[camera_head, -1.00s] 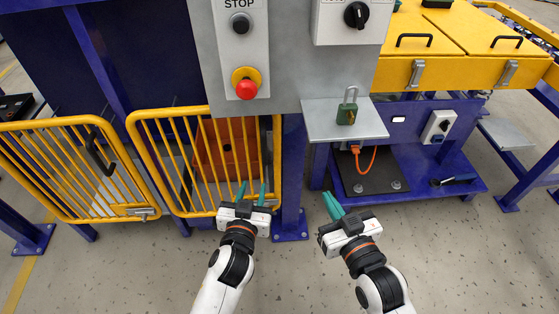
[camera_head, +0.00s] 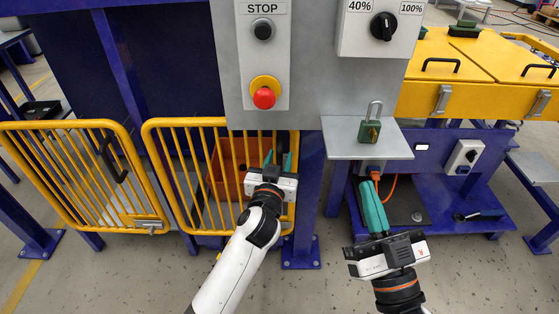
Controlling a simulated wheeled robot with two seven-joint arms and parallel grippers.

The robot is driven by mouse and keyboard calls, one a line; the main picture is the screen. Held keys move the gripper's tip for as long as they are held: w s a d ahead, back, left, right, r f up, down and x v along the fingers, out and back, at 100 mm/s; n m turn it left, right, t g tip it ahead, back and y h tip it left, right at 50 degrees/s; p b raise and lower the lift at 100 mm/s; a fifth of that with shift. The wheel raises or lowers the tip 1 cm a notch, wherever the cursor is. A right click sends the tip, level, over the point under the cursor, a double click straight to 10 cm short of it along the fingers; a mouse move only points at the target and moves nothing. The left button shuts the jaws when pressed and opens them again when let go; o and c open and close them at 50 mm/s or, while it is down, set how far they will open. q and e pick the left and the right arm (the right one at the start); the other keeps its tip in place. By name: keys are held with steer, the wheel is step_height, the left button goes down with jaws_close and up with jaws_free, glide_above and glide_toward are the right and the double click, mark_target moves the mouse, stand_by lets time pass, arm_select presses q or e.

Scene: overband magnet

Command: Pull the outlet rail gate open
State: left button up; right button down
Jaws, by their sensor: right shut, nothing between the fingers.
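The outlet rail gate seems to be the left yellow barred panel (camera_head: 65,175), which has a black handle (camera_head: 112,158) and a metal latch (camera_head: 148,225) at its lower right. It stands beside a second yellow barred panel (camera_head: 180,165), in line with it. My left gripper (camera_head: 277,162) is at the right part of that second panel, apart from the handle. Its two green fingers are spread with a gap between them. My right gripper (camera_head: 371,208) is shut and empty, its green fingers together, below the small grey shelf.
A green padlock (camera_head: 369,130) stands on the grey shelf (camera_head: 345,142). Above are a STOP box with a red button (camera_head: 264,97) and a black rotary knob (camera_head: 383,26). An orange bin (camera_head: 229,160) is behind the bars. A blue post (camera_head: 305,200) stands between my arms.

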arm_select(q)
steer(key=shift+w, duration=0.35)
steer(key=shift+c, duration=0.5)
jaws_close()
